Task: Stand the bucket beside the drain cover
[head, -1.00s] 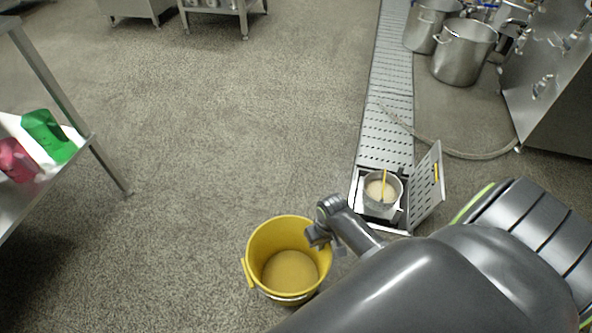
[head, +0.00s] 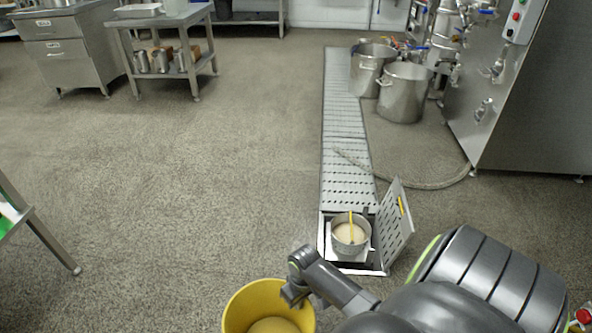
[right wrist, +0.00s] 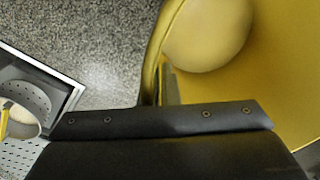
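The yellow bucket (head: 240,307) stands upright at the bottom of the head view, partly cut off, with tan contents inside. It fills the right of the right wrist view (right wrist: 283,85). My right gripper (head: 292,296) is at the bucket's right rim and looks shut on it; its dark body hides the fingertips in the wrist view. The perforated drain cover (head: 397,226) is tilted up at the right side of the open drain, ahead and right of the bucket. I cannot tell whether the bucket touches the floor. My left gripper is out of view.
A strainer basket (head: 349,234) with a yellow handle sits in the open drain. A slotted channel (head: 345,140) runs away from it. Steel pots (head: 405,95), a hose (head: 420,185) and a machine (head: 535,100) are at right. Floor left of the channel is clear.

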